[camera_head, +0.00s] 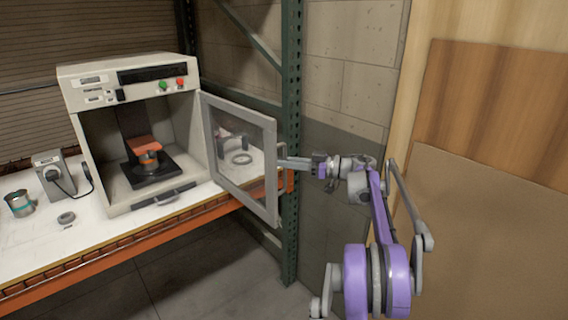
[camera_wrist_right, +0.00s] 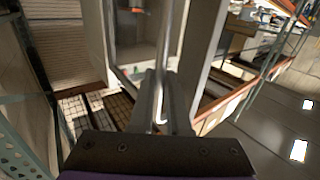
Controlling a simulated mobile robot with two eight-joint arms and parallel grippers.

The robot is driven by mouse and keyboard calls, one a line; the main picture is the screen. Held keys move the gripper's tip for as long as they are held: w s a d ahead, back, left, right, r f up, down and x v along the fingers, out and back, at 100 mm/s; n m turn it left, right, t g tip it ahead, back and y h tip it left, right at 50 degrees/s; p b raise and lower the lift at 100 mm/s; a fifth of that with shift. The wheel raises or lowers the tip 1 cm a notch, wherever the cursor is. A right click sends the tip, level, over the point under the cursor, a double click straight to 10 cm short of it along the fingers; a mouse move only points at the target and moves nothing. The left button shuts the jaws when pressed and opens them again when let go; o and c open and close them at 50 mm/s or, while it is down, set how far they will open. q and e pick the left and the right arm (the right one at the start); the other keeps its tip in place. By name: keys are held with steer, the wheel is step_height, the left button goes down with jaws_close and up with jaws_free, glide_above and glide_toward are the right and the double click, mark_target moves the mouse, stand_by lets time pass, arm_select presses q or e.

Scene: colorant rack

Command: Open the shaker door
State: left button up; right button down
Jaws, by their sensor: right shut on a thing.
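The shaker (camera_head: 72,150) is a cream cabinet on the bench, with its front open. Its grey-framed door (camera_head: 209,140) with a clear window is swung wide open to the right. My right gripper (camera_head: 283,163) reaches in from the right to the free edge of the door. In the right wrist view its fingers (camera_wrist_right: 162,105) are closed around a slim grey bar, the door handle (camera_wrist_right: 166,45). The door partly hides the fingertips in the head view. My left gripper is not in view.
A green rack post (camera_head: 290,90) rises behind the door.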

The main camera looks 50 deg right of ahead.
steer(key=c, duration=0.9)
jaws_free()
steer(key=shift+w+a, duration=0.1)
steer(key=b+v, duration=0.1)
steer(key=v, duration=1)
